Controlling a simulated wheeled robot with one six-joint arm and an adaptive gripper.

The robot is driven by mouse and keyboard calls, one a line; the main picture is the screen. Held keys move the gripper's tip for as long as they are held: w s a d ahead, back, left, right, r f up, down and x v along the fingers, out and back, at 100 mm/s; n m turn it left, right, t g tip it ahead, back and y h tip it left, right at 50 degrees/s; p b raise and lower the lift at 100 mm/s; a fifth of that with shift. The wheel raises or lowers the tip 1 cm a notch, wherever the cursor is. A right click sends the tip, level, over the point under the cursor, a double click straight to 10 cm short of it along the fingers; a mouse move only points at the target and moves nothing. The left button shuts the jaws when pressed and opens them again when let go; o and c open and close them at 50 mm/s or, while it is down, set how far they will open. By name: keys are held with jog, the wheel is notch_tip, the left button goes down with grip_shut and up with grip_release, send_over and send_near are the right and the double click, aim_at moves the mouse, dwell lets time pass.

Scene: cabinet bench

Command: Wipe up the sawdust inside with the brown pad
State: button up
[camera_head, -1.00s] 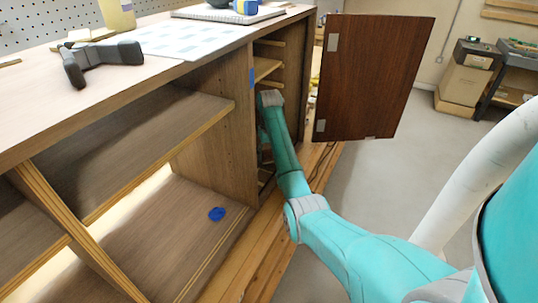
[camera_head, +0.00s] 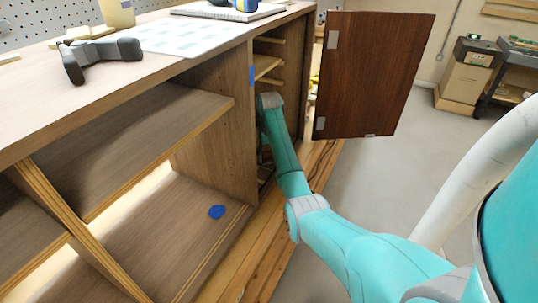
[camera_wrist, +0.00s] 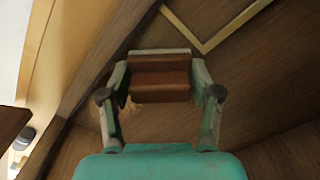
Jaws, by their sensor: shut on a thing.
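My gripper (camera_wrist: 160,88) shows in the wrist view, its two fingers shut on the brown pad (camera_wrist: 160,80). The pad is a brown block with a pale strip along its far edge. It is held across the fingers near a wooden surface inside the cabinet; I cannot tell whether it touches. A small tan patch, perhaps sawdust (camera_wrist: 131,103), shows beside the left finger. In the head view my arm reaches into the open right-hand compartment of the cabinet (camera_head: 225,160), and the gripper and pad are hidden there.
The dark brown door (camera_head: 372,75) stands open to the right of the compartment. Shelf strips (camera_head: 268,66) line the compartment above my arm. A blue blob (camera_head: 217,212) lies in the left bay.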

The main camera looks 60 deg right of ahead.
jog(key=shift+f, duration=0.15)
jog(key=shift+w+d, duration=0.15)
jog(key=shift+d, duration=1.7)
jog(key=shift+w+d, duration=0.15)
jog(key=shift+d, duration=1.8)
jog(key=shift+w+d, duration=0.15)
jog(key=shift+d, duration=1.75)
